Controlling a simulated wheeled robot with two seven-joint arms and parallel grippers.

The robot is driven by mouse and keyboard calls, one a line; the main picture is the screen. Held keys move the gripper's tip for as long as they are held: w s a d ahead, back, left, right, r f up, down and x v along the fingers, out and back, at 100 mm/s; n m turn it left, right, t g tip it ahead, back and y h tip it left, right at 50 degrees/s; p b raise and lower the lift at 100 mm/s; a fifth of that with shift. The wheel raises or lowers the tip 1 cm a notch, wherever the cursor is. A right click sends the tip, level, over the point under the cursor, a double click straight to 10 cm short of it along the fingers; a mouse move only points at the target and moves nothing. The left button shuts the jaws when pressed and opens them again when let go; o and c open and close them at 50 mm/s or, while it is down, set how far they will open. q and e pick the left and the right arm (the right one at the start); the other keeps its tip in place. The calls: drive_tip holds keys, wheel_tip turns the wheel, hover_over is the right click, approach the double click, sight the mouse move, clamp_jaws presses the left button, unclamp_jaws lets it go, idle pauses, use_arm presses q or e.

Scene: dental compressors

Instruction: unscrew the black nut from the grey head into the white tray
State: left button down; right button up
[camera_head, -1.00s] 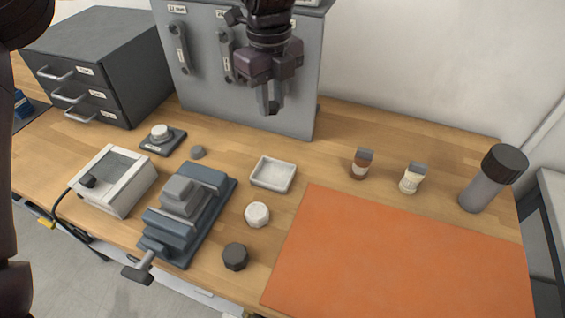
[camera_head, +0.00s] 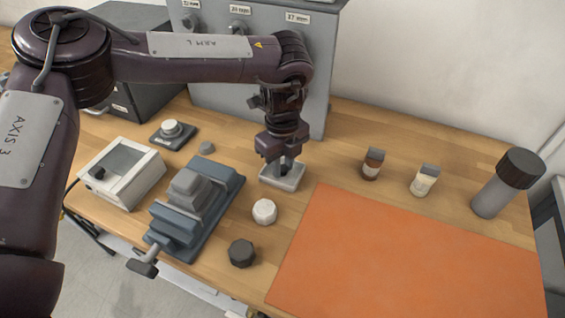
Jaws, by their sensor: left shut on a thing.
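My left gripper (camera_head: 284,166) points down over the white tray (camera_head: 292,184), its fingertips low at the tray. It is shut on a small dark piece, which I take for the black nut; the fingers hide most of it. The grey head (camera_head: 188,184) sits clamped in the blue-grey vise (camera_head: 178,223) to the left, with no black nut seen on its top. My right gripper is out of view.
A black faceted piece (camera_head: 242,253) and a white faceted piece (camera_head: 264,211) lie right of the vise. A small grey piece (camera_head: 207,148) lies behind it. Two small bottles (camera_head: 372,164) and a grey cylinder (camera_head: 506,183) stand right. The orange mat (camera_head: 400,255) is clear.

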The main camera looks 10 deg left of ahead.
use_arm(q)
drive_tip(key=shift+f, duration=0.2)
drive_tip(key=shift+f, duration=0.15)
drive_tip(key=c, duration=1.5)
unclamp_jaws()
